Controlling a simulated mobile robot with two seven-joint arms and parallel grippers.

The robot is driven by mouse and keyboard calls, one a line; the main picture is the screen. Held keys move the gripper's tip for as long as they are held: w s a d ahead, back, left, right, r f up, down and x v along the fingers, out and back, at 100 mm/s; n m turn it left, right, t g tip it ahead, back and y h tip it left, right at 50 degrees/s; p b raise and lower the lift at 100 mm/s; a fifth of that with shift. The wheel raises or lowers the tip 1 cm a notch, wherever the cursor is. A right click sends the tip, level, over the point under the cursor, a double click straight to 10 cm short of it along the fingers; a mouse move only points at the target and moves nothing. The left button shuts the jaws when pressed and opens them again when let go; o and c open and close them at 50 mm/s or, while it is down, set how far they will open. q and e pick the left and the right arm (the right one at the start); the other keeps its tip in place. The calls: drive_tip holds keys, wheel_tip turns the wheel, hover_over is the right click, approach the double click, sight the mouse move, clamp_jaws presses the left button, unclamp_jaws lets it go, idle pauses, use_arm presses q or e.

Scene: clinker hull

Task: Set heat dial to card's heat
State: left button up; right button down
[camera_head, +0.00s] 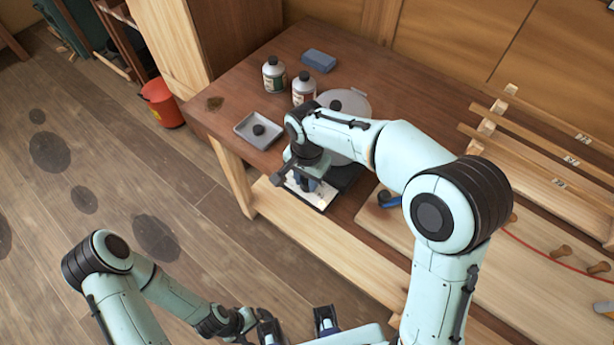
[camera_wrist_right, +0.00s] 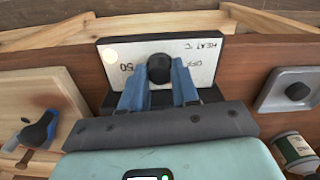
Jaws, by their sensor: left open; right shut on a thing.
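The heat dial (camera_wrist_right: 159,68) is a round black knob on a pale panel (camera_wrist_right: 205,52) marked "HEAT °C", "OFF" and "50". The panel's other marks are hidden behind the knob and fingers. A pale round spot shows at the panel's left end. My right gripper (camera_wrist_right: 159,82) is shut on the knob, one blue finger on each side. In the head view my right gripper (camera_head: 308,182) is over the panel (camera_head: 318,198) at the table's front edge. My left gripper (camera_head: 298,322) is open and empty at the bottom, away from the table. I cannot make out a heat card.
A grey tray (camera_head: 245,131) with a black knob, two bottles (camera_head: 275,76) and a blue block (camera_head: 318,60) are on the table. A round grey lid (camera_head: 352,100) lies behind my right arm. A slatted rack (camera_head: 545,150) stands right; a red bucket (camera_head: 160,102) is on the floor.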

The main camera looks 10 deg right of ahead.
drive_tip(key=m, duration=0.3)
drive_tip(key=shift+r+m, duration=0.1)
drive_tip(key=shift+m, duration=0.3)
drive_tip(key=m, duration=0.3)
drive_tip(key=shift+m+p, duration=0.3)
drive_tip(key=shift+p, duration=0.1)
drive_tip(key=m, duration=0.3)
drive_tip(key=shift+w+m+p, duration=0.1)
drive_tip(key=shift+m+p, duration=0.2)
drive_tip(key=m, duration=0.2)
drive_tip(key=shift+m+p, duration=0.3)
drive_tip(key=shift+m, duration=0.1)
drive_tip(key=m+p, duration=0.1)
drive_tip(key=m, duration=0.3)
drive_tip(key=shift+r, duration=0.1)
use_arm(q)
drive_tip(key=w+r+p, duration=0.2)
drive_tip(key=w+r, duration=0.2)
drive_tip(key=r, duration=0.2)
drive_tip(key=shift+r, duration=0.15)
use_arm(e)
drive_tip(key=shift+m, duration=2.1)
use_arm(q)
drive_tip(key=shift+w+r, duration=0.1)
use_arm(e)
drive_tip(key=c, duration=0.8)
unclamp_jaws()
drive_tip(key=shift+c, duration=0.2)
